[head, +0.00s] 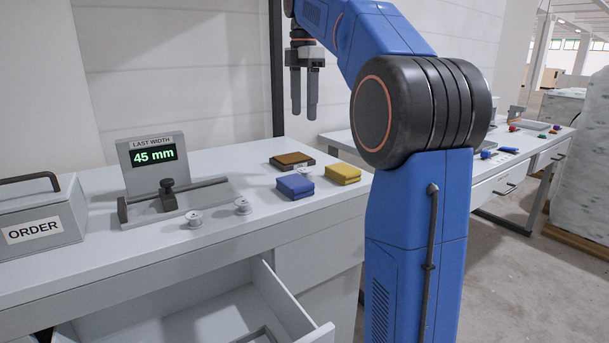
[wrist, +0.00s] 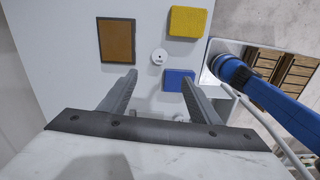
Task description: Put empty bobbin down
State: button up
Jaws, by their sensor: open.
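My gripper (head: 304,100) is open and empty, pointing down above the white table (head: 240,158). In the wrist view its fingers (wrist: 160,76) are spread apart. A small white bobbin (wrist: 159,57) stands on the table between the brown pad and the yellow block, beyond the fingertips in the picture. In the head view this bobbin (head: 304,172) shows partly behind the blue block. Two more pale bobbins, one at the left (head: 194,218) and one at the right (head: 242,206), stand near the table's front edge. No thread is visible on these two.
A brown pad (head: 291,159), a blue block (head: 295,186) and a yellow block (head: 343,174) lie around the bobbin. A width gauge reading 45 mm (head: 154,155) and an ORDER box (head: 38,222) stand left. An open drawer (head: 290,300) juts out below the table.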

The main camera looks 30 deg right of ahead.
jog(key=n, duration=0.2)
send_over(304, 169)
jog(key=f, duration=1.1)
jog(key=shift+s+a, duration=0.2)
jog(key=shift+s, duration=0.05)
jog(key=shift+w+d+f, duration=0.1)
jog(key=shift+d+f, duration=0.05)
jog(key=shift+f, duration=2.8)
jog(key=shift+c, duration=0.4)
jog(key=c, duration=1.1)
jog(key=shift+r, duration=0.1)
